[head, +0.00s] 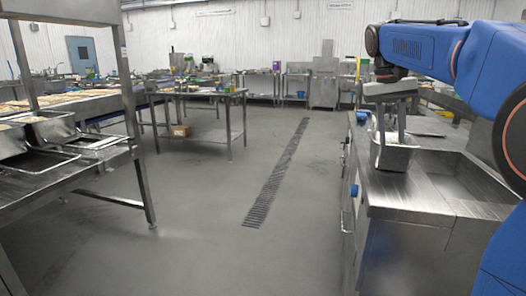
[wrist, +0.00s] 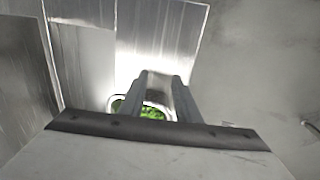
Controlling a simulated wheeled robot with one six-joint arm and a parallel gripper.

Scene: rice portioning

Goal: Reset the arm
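My gripper (head: 391,138) points down at the right in the head view, over a steel counter. Its two fingers stand apart with a gap between them. Below and around the fingertips is a small steel container (head: 394,160) on the counter. In the wrist view my gripper (wrist: 165,78) shows both fingers spread, with bright metal between them. Green contents (wrist: 152,113) show inside a rounded metal rim just below the fingers. I cannot tell whether the fingertips touch the container; my gripper body hides part of it.
The steel counter (head: 410,203) has a recessed area on its right. A steel rack (head: 75,145) with trays stands at the left. A steel table (head: 205,97) with a small cardboard box (head: 180,130) below is mid-room. The floor with a drain grate (head: 277,172) is clear.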

